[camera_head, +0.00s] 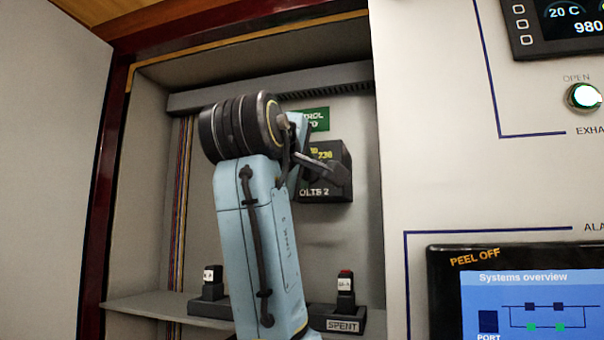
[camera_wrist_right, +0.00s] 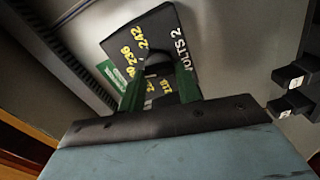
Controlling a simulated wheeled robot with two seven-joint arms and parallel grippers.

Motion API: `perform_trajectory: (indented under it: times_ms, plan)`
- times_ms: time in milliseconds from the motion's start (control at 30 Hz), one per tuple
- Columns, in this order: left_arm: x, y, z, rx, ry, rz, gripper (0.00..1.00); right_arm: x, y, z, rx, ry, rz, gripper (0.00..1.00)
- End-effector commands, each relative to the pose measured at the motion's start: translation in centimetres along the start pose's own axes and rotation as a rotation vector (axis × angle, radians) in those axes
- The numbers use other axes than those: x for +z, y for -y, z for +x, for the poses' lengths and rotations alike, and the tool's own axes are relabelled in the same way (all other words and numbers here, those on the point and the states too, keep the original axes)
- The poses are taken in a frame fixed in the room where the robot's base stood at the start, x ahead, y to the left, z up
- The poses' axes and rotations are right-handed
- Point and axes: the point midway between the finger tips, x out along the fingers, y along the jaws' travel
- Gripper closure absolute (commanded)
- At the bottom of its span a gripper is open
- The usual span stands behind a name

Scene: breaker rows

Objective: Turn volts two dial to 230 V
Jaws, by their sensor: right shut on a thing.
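The black VOLTS 2 box (camera_head: 325,194) is mounted inside the open cabinet, partly behind my right arm in the head view. In the right wrist view, the box (camera_wrist_right: 178,28) carries yellow numbers, among them 242 and 236; others are partly covered by the fingers. My right gripper (camera_wrist_right: 159,77) is shut on the dark dial (camera_wrist_right: 155,58), with one green finger on each side of it. In the head view, the right gripper (camera_head: 328,172) reaches the front of the box. The dial's pointer cannot be made out. My left gripper is not in view.
A green label (camera_head: 317,118) sits above the box. Below, a shelf holds a small breaker (camera_head: 345,290) in a block marked SPENT (camera_head: 343,325) and another breaker (camera_head: 212,282) at left. A white panel with a screen (camera_head: 530,295) stands to the right.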

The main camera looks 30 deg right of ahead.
Motion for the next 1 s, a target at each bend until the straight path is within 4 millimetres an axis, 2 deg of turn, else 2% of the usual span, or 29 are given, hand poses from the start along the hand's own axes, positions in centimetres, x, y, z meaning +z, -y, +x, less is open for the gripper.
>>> perform_trajectory:
  times_ms: [367,933,967,1000]
  plan:
    - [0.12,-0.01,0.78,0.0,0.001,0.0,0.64,0.02,0.09,0.0,0.001,0.0,-0.174,0.9]
    - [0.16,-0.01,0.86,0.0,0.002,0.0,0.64,0.01,0.07,0.0,0.0,0.0,-0.204,0.9]
    - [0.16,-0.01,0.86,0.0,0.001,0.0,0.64,0.01,0.07,0.0,0.0,0.0,-0.204,0.66]
    - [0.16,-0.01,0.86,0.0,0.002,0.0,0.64,0.02,0.07,0.0,0.0,0.0,-0.204,0.6]
